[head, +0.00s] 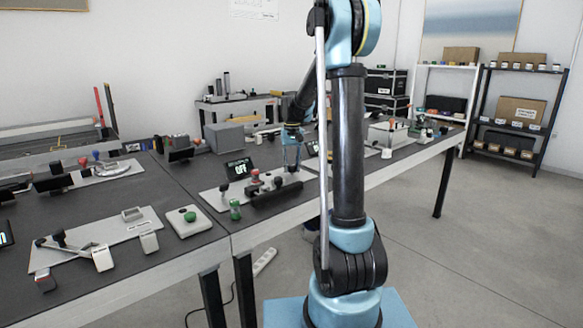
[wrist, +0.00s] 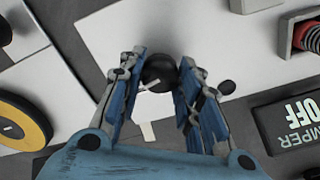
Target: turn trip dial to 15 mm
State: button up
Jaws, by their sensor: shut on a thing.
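A black round dial knob (wrist: 158,73) with a white pointer line sits on a pale panel (wrist: 225,62) in the wrist view. My gripper (wrist: 161,70) has its two blue fingers on either side of the knob, shut on it. The pointer slants across the knob's face. No scale numbers or 15 mm mark can be read. In the head view my gripper (head: 292,163) points down at the right part of a bench panel (head: 211,199), and the knob cannot be made out there.
A black display (wrist: 290,118) reading "…MPER OFF" stands beside the panel. A red part in a grey housing (wrist: 301,32) is at upper right. A yellow-rimmed disc (wrist: 22,124) is at left. In the head view, a green-topped part (head: 235,209) stands at the panel's front.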

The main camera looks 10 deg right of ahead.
aim_at(292, 166)
jog(key=shift+w+m, duration=0.1)
jog(key=shift+m, duration=1)
jog(key=o, duration=1)
jog(key=shift+o, duration=0.2)
notch_tip(292, 166, up, 12)
